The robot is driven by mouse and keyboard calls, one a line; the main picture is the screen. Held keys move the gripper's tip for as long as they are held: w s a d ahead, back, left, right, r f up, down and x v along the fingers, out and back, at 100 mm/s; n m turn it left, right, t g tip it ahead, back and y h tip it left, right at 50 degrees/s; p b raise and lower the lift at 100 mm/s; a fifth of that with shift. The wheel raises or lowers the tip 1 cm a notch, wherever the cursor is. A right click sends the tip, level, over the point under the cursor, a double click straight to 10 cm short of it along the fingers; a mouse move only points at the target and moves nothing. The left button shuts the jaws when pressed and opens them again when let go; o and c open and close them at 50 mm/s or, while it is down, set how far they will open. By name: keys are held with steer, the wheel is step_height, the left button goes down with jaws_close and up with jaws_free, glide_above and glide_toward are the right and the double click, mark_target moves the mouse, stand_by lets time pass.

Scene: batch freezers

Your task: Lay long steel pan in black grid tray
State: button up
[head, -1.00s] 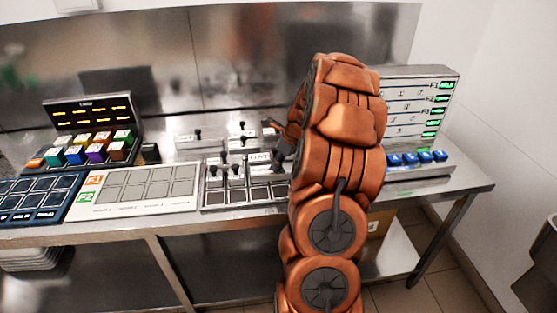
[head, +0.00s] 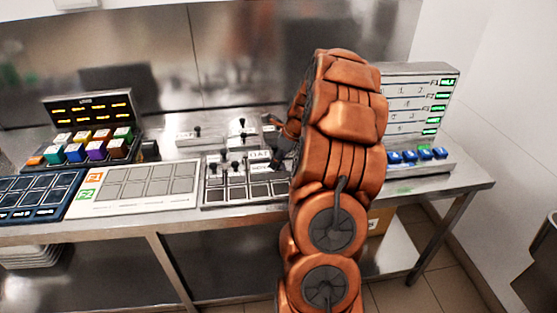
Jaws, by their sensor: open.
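My copper-coloured arm stands in front of the steel bench. My gripper (head: 277,148), dark and partly hidden behind the arm, is beside the lever panel at the bench's middle. Its fingers are small and mostly covered, and I see nothing held in them. A dark tray with a grid of cells (head: 35,194) lies at the far left of the bench. A second, steel-edged panel with black cells (head: 236,194) lies below the gripper, partly hidden by my arm. I cannot make out which one is the black grid tray. I cannot pick out a long steel pan.
A white board with grey cells (head: 146,186) lies between the two. A box of coloured cubes with a lit display (head: 88,112) stands at the left. A display rack with green labels (head: 418,100) and blue blocks (head: 425,154) stands at the right. A wall bounds the right side.

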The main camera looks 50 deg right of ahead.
steer(key=b+v, duration=0.2)
steer(key=v, duration=0.9)
steer(key=shift+s+r, duration=0.2)
steer(key=shift+r, duration=0.05)
steer(key=s+a+n+g, duration=0.2)
steer(key=a+n, duration=0.5)
steer(key=a, duration=0.6)
steer(key=s+a+n+g, duration=0.1)
steer(key=s+a+n, duration=0.2)
steer(key=a+n, duration=0.75)
steer(key=s+a+f+n+g, duration=0.1)
steer(key=s+a+f+n, duration=0.1)
steer(key=s+a+n, duration=0.5)
steer(key=s+a+f+n+g+h, duration=0.1)
steer(key=s+a+f+n+g, duration=0.1)
steer(key=s+a+n, duration=0.6)
steer(key=s, duration=0.5)
steer(key=shift+s, duration=0.4)
